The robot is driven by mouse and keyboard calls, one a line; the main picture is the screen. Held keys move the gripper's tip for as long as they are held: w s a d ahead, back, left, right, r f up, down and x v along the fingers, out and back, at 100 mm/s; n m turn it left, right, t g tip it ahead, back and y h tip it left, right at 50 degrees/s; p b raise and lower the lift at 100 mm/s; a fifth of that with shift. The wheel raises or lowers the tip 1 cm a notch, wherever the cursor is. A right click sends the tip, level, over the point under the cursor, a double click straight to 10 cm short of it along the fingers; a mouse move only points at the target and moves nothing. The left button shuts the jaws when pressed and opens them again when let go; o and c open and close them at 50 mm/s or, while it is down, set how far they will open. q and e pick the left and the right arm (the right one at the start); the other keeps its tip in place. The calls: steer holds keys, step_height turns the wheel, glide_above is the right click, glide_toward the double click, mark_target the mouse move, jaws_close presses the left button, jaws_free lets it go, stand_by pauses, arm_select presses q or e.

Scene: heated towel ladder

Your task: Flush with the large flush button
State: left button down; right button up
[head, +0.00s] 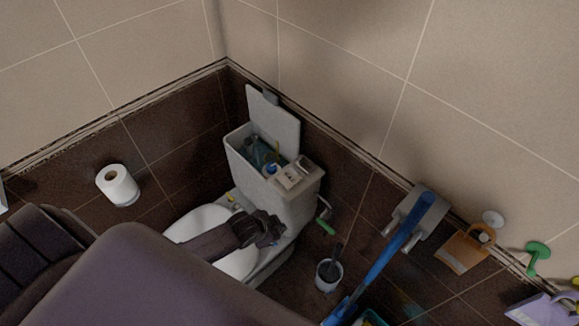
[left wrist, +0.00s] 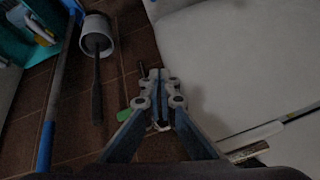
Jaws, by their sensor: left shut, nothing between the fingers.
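The white toilet has an open cistern (head: 240,150) with its lid (head: 272,118) standing tilted up at the back. Blue parts show inside the cistern. A light plate (head: 289,178) that looks like the flush button panel lies on its top at the front right; I cannot tell the large button from the small one. My left gripper (head: 272,232) is in front of the cistern, lower than the panel, above the bowl side. In the left wrist view its fingers (left wrist: 158,100) are shut and empty, beside a pale toilet surface (left wrist: 230,60). The right gripper is not in view.
A toilet brush in a white holder (head: 328,275) stands right of the toilet; a small green item (head: 325,226) is near it. A blue pole (head: 385,255) leans by the wall. A paper roll (head: 118,185) is at the left. Several hanging items line the right wall.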

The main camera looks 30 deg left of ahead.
arm_select(q)
steer(key=w+d+r+m+t+h+p, duration=0.1)
steer(key=w+r+p, duration=0.1)
steer(key=r, duration=0.6)
steer(key=w+d+r+m+p, duration=0.1)
steer(key=w+d+r+p, duration=0.15)
steer(key=r, duration=0.55)
step_height(320, 180, up, 7)
steer(key=m+t+p, duration=0.1)
steer(key=m+p, duration=0.1)
steer(key=m, duration=0.1)
glide_above(288, 178)
steer(key=shift+r, duration=0.15)
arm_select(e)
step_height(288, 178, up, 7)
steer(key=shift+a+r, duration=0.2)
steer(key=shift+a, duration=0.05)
arm_select(q)
steer(key=shift+s+d, duration=0.1)
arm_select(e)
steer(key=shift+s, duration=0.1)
arm_select(q)
steer(key=shift+b, duration=0.35)
step_height(288, 178, down, 8)
steer(key=b, duration=0.7)
steer(key=shift+b, duration=0.3)
steer(key=shift+f, duration=0.45)
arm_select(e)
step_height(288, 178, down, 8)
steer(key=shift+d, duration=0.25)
